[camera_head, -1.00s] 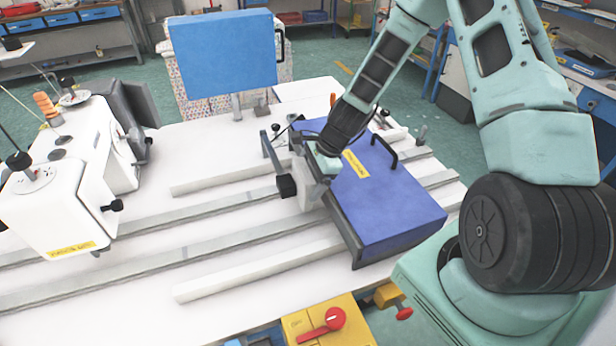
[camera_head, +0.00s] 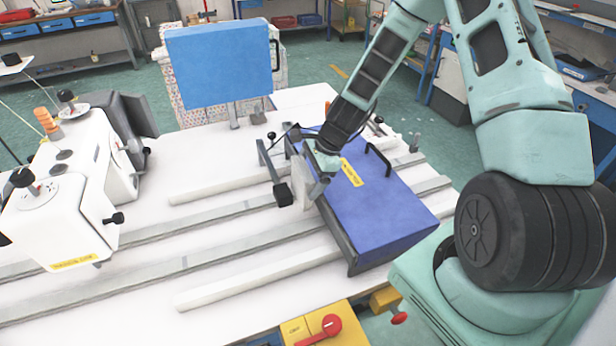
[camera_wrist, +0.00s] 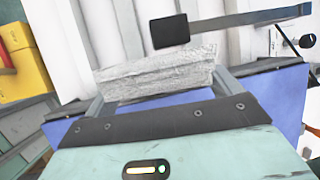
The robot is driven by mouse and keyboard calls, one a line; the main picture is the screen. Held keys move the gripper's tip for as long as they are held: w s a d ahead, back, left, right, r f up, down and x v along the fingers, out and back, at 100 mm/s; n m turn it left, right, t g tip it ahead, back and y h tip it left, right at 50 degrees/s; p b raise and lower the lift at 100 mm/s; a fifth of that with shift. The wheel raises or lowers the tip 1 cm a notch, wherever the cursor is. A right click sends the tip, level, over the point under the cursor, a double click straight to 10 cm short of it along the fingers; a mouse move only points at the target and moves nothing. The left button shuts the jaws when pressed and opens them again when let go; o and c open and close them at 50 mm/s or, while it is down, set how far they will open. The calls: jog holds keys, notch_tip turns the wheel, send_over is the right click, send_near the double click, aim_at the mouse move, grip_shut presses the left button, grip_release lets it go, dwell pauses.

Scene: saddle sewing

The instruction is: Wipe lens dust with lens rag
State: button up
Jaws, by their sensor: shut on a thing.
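A light grey-white rag (camera_wrist: 155,76) is held between the two fingers of my gripper (camera_wrist: 160,88). It also shows in the head view (camera_head: 302,196), hanging at the left edge of the blue box. My gripper (camera_head: 318,188) is shut on it. A small black block on a grey bracket (camera_head: 283,194), which looks like the lens unit, is just left of the rag. In the wrist view this block (camera_wrist: 170,31) is just beyond the rag's upper edge. I cannot tell whether they touch. The lens face and any dust are not visible.
A blue box (camera_head: 375,205) with a black handle lies under my forearm. White sewing machine heads (camera_head: 65,215) stand at the left. Rails (camera_head: 225,243) cross the white table. A blue panel (camera_head: 219,62) stands behind, and a yellow switch box (camera_head: 315,322) is at the front edge.

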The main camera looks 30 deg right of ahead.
jog(key=shift+r+p, duration=3.7)
jog(key=shift+r, duration=1.4)
